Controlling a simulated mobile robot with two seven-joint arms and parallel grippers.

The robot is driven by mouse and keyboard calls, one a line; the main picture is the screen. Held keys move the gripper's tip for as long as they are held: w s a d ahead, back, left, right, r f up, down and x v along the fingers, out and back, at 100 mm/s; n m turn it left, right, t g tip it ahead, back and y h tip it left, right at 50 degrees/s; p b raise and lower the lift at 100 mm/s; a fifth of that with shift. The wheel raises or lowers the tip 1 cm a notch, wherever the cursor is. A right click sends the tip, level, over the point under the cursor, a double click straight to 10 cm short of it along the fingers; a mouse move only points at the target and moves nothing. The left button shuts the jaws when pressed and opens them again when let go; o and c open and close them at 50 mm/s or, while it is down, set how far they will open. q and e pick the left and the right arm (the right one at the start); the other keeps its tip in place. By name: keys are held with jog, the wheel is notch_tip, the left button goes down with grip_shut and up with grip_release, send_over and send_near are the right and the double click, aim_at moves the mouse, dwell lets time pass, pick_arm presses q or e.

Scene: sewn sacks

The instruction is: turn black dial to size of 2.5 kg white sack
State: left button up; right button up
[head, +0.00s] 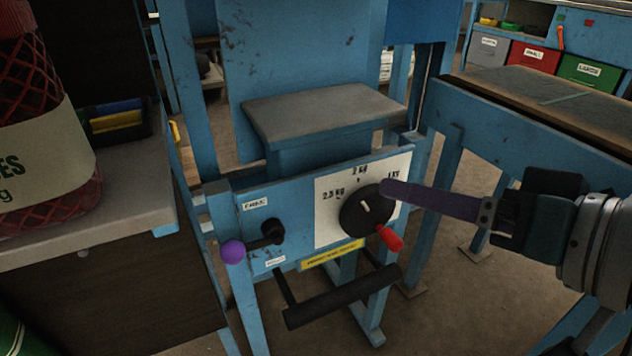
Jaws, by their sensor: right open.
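The black dial (364,213) sits on a white panel (327,228) on the front of the blue machine. Size marks around it read 2.5 kg at left, 2 kg at top and what looks like 1 kg at right. A red-tipped handle (390,238) sticks out from the dial to the lower right. A short white mark shows on its face. My right gripper (386,189) reaches in from the right, open and empty. Its purple finger overlaps the dial's upper right edge; I cannot tell whether it touches. My left gripper and any white sack are out of view.
A purple-knobbed lever (233,252) stands left of the dial and a black bar (340,298) below it. A grey platform (322,112) is above. A red mesh sack (40,130) stands on the left counter. Labelled bins (534,57) are at the back right.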

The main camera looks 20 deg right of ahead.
aim_at(399, 248)
jog(key=w+d+f+m+t+h+b, duration=0.15)
jog(key=d+f+b, duration=0.25)
jog(key=f+b, duration=0.75)
jog(key=w+d+f+m+t+h+b, duration=0.1)
jog(key=d+f+m+t+b, duration=0.25)
jog(key=f+b, duration=0.75)
jog(key=shift+g+h, duration=0.25)
jog(key=shift+g, duration=0.05)
jog(key=w+b, duration=0.1)
jog(key=w, duration=0.2)
jog(key=w+r+b, duration=0.1)
jog(key=w, duration=0.2)
jog(key=w+b, duration=0.2)
jog(key=w, duration=0.2)
jog(key=shift+r, duration=0.15)
grip_shut()
jog(key=shift+d, duration=0.1)
